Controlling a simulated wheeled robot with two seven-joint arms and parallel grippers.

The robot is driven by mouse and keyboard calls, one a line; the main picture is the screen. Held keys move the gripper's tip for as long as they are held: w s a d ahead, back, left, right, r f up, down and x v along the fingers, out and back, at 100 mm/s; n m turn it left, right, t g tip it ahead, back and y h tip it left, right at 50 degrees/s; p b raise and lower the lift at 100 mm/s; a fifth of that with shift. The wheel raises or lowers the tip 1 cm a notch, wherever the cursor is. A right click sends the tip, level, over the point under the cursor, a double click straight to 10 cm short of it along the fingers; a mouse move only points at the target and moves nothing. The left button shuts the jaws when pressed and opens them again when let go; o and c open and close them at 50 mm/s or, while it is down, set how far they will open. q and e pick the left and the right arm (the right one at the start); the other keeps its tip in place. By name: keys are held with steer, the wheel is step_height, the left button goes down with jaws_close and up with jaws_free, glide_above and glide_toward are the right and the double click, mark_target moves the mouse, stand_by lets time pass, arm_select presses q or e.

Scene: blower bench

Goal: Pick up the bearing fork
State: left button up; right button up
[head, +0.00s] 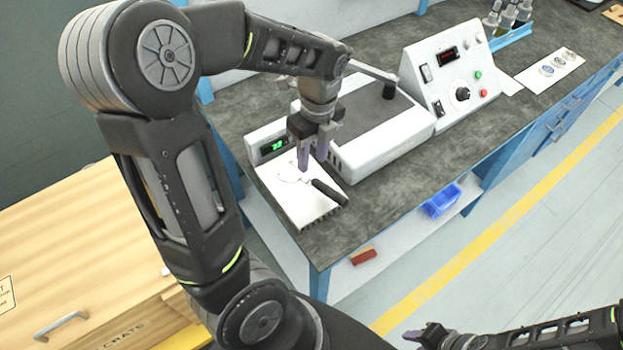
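The bearing fork, as I take it, is a tool with a black handle (328,192) and a thin wire-like front part. It lies on a white ribbed plate (311,211) at the near end of the bench. My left gripper (313,162) points down over the plate, just behind the handle in the picture. Its two purple fingers are apart with nothing visible between them. Whether the fingertips touch the fork's thin part is not clear. My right gripper (424,334) is low at the bottom edge, away from the bench; its finger opening is not clear.
A white machine with a dark top (372,122) stands close beside the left gripper. A small green display (272,147) is at the plate's back. A control box (450,80) stands farther right. A blue bin (441,201) and a red block (363,256) are on the lower shelf.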

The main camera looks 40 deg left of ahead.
mark_target(311, 180)
arm_select(q)
steer(key=shift+s+f, duration=0.1)
steer(key=shift+f, duration=0.9)
steer(key=f+p, duration=0.1)
steer(key=f, duration=0.4)
steer(key=shift+s+f, duration=0.1)
steer(key=shift+s, duration=0.1)
steer(key=shift+c, duration=0.3)
jaws_close()
stand_by(0.8)
